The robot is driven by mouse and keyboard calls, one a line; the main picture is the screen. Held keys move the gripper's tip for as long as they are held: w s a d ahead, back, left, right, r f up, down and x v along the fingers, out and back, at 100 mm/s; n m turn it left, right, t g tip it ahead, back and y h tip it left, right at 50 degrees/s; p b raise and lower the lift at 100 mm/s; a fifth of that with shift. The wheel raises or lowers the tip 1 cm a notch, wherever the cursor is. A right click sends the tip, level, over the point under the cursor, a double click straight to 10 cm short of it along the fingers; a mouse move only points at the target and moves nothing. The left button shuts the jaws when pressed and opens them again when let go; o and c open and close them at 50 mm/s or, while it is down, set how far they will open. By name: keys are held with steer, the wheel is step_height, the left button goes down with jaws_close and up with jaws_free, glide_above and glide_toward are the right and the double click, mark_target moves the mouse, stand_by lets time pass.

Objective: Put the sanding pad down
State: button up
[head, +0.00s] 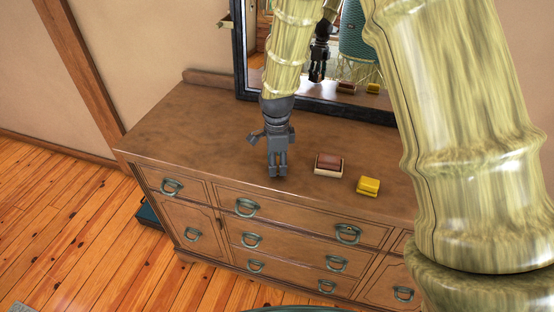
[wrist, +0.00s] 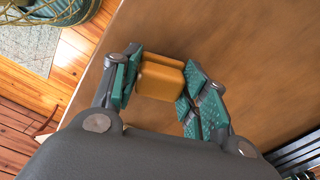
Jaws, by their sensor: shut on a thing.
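The sanding pad, an orange-tan block (wrist: 160,80), sits between the teal-padded fingers of my gripper (wrist: 158,85) in the wrist view. The gripper is shut on it. In the head view my gripper (head: 277,172) points down over the brown dresser top (head: 190,125), left of the middle and close to the front edge. The pad is hidden behind the fingers there. I cannot tell whether the pad touches the wood.
A red-brown block with a cream base (head: 328,165) and a yellow block (head: 369,186) stand to the right of my gripper. A black-framed mirror (head: 330,106) stands at the back. The dresser top left of my gripper is clear.

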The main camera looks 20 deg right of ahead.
steer(key=shift+f, duration=0.2)
steer(key=o, duration=1)
steer(key=shift+s+r+b, duration=0.15)
steer(key=shift+r+b, duration=1.6)
steer(key=shift+r, duration=4.4)
